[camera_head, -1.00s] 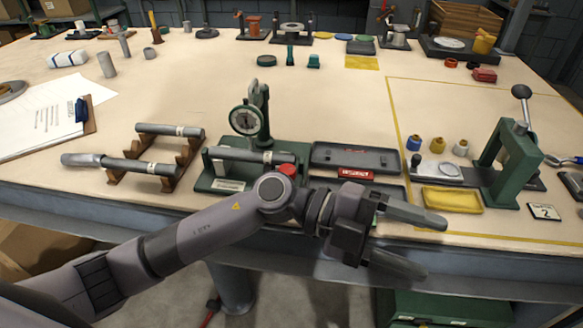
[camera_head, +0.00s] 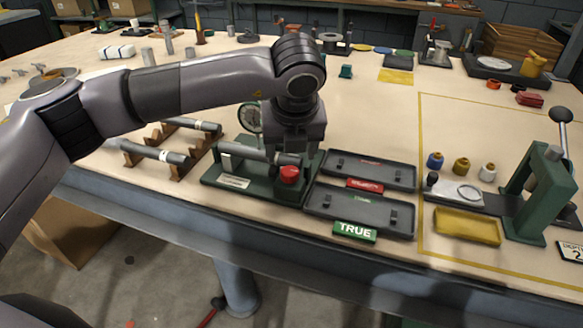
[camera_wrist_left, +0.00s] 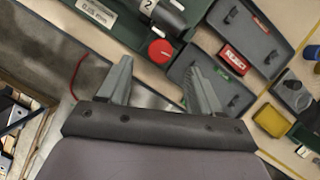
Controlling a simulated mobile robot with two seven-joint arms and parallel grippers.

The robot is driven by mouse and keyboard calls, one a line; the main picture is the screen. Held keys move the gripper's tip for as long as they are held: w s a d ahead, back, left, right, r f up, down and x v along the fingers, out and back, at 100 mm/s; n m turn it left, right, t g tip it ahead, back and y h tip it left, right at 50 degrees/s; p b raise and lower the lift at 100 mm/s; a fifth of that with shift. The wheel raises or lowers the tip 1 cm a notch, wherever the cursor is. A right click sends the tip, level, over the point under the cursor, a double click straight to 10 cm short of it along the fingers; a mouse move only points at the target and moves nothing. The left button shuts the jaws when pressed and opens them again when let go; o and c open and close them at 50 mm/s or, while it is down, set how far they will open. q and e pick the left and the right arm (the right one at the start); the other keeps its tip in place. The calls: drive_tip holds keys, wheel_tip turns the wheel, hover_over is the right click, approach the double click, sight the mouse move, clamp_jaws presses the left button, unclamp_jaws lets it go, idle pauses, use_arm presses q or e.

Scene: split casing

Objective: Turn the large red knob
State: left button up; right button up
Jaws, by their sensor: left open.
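The large red knob (camera_head: 290,175) sits at the right front end of the green gauge fixture (camera_head: 225,185), which holds a grey cylinder (camera_head: 245,153) lying across it. In the left wrist view the knob (camera_wrist_left: 160,50) shows as a red disc ahead of and between my open fingers. My left gripper (camera_head: 295,155) hangs down over the fixture, just behind and above the knob in the head view; its fingers are partly hidden there. In the left wrist view the gripper (camera_wrist_left: 155,85) is open and empty, with the knob beyond its fingertips. My right gripper is not in view.
Two dark trays, one with a red label (camera_head: 365,184) and one with a green TRUE label (camera_head: 355,230), lie right of the fixture. Wooden racks with cylinders (camera_head: 160,153) stand left.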

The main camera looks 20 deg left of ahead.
sight(290, 170)
use_arm(q)
drive_tip(key=x, duration=0.6)
drive_tip(key=shift+w+f+p, duration=0.1)
drive_tip(key=shift+f+p, duration=0.2)
drive_tip(key=shift+f, duration=0.1)
drive_tip(key=c, duration=1.1)
